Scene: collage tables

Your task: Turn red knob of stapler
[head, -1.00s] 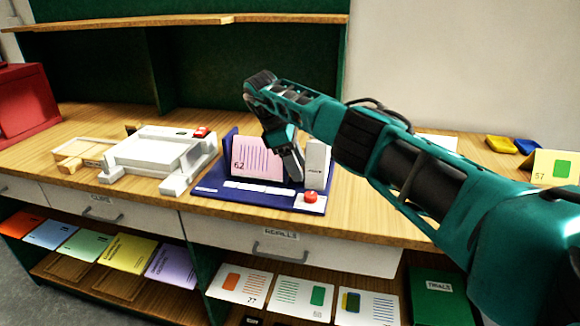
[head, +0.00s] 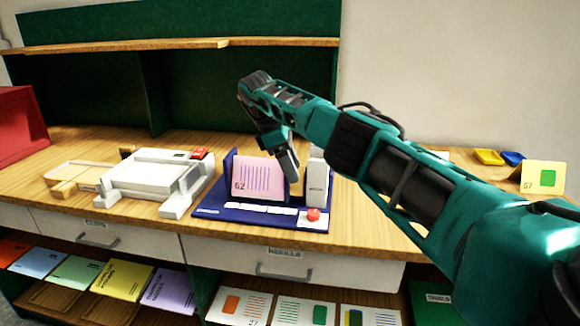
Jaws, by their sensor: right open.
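The stapler has a dark blue base (head: 235,210) on the wooden counter, with a white upright block (head: 316,184) at its right. A pink card (head: 257,177) marked 62 stands on the base. The red knob (head: 313,214) sits on a white plate at the front right corner of the base. My right gripper (head: 291,172) points down between the pink card and the white block, above and behind the red knob and apart from it. It is open; its fingertips show small. My left gripper is out of view.
A white machine (head: 155,178) with a red switch stands to the left, beside a wooden tray (head: 75,178). A yellow card (head: 543,177) marked 57 stands at the far right. Coloured folders (head: 120,281) lie on the shelf below. The counter's front strip is clear.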

